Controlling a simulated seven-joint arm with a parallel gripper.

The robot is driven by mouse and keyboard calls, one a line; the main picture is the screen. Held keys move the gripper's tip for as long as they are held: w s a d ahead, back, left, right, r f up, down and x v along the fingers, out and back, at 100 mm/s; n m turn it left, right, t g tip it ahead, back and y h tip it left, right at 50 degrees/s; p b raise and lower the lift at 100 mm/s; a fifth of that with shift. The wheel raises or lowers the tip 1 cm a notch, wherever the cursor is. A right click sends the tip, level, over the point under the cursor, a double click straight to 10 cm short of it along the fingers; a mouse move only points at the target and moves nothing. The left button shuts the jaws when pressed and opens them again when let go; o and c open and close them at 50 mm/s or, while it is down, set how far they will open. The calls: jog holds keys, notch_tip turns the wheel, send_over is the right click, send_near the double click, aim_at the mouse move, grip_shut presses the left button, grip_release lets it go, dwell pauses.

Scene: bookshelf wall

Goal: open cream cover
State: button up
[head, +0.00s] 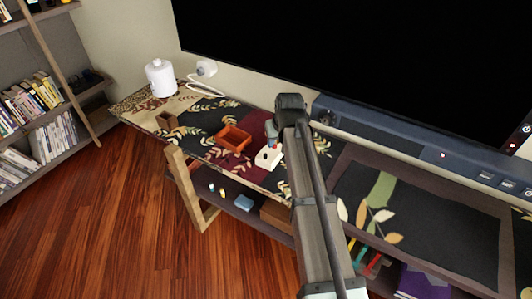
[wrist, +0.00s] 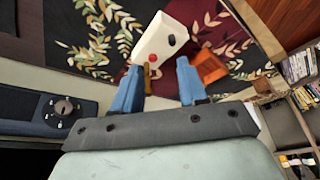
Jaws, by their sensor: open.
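A small cream box (head: 268,157) sits on the patterned table top, just below my gripper (head: 271,132) in the head view. In the wrist view the cream box (wrist: 158,38) lies beyond my gripper's blue fingertips (wrist: 158,78), with a red spot and a dark spot on the face towards me. The fingers are spread apart and nothing shows clamped between them. I cannot tell whether a fingertip touches the box. A separate cover or its hinge is not clear, and my arm hides part of the area in the head view.
An orange open tray (head: 234,138) lies left of the cream box; it also shows in the wrist view (wrist: 208,68). A large dark screen (head: 370,60) rises behind the table.

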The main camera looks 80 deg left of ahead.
aim_at(265, 154)
jog(key=x, duration=0.4)
jog(key=s+a+x, duration=0.1)
jog(key=x, duration=0.4)
jog(key=s+a+x, duration=0.1)
jog(key=x, duration=0.3)
jog(key=shift+s+a+r, duration=0.1)
jog(key=shift+s, duration=0.05)
grip_shut()
dwell(0.3)
dwell(0.4)
